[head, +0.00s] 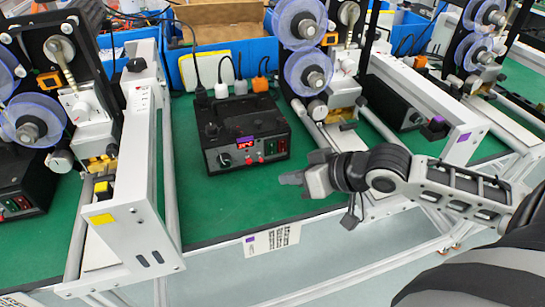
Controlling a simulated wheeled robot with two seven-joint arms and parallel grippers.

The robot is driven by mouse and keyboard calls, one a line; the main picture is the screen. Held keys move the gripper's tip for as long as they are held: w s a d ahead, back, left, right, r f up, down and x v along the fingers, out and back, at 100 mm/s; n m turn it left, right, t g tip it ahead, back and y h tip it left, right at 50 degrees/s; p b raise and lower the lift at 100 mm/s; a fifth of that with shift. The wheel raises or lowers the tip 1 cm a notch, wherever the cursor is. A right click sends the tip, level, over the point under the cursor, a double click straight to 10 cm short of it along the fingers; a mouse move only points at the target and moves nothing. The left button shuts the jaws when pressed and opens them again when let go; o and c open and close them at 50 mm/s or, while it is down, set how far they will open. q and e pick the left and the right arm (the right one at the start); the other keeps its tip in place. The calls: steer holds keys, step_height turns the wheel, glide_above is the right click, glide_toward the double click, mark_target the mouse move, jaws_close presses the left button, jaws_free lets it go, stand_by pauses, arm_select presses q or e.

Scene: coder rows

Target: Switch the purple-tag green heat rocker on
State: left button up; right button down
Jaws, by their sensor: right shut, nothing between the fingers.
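My right gripper (291,179) is shut and empty. It reaches in from the right above the green bench, pointing left, in front of the middle black control box (246,132). That box has a lit red display, a knob and small red buttons. A purple tag (464,137) is on the white rail of the right machine. Another black box (392,100) sits beside that rail, with a purple piece (437,122) near its front end. I cannot make out a green rocker on it. My left gripper is not in view.
A yellow-tagged white rail (102,219) stands at left. A black box (20,190) with green and red rockers lies at far left. Spools (308,72) stand behind. A purple-marked label (270,241) is on the bench's front edge. Bare green bench (215,205) lies in front of the middle box.

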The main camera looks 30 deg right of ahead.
mark_target(272, 148)
steer(key=w, duration=0.1)
steer(key=w+b, duration=0.1)
steer(key=w, duration=0.1)
steer(key=w+d+f+b, duration=0.1)
steer(key=shift+w+d, duration=0.1)
steer(key=shift+w, duration=0.25)
steer(key=shift+w+d+b, duration=0.15)
steer(key=shift+w+b, duration=0.2)
steer(key=shift+w, duration=0.35)
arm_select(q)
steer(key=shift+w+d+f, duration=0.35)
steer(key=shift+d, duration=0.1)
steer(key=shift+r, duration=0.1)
arm_select(e)
steer(key=shift+w, duration=0.1)
stand_by(0.6)
steer(key=shift+w+d+p, duration=0.1)
steer(key=shift+w+p, duration=0.2)
steer(key=shift+p, duration=0.05)
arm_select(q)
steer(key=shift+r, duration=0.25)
arm_select(e)
steer(key=shift+f, duration=0.1)
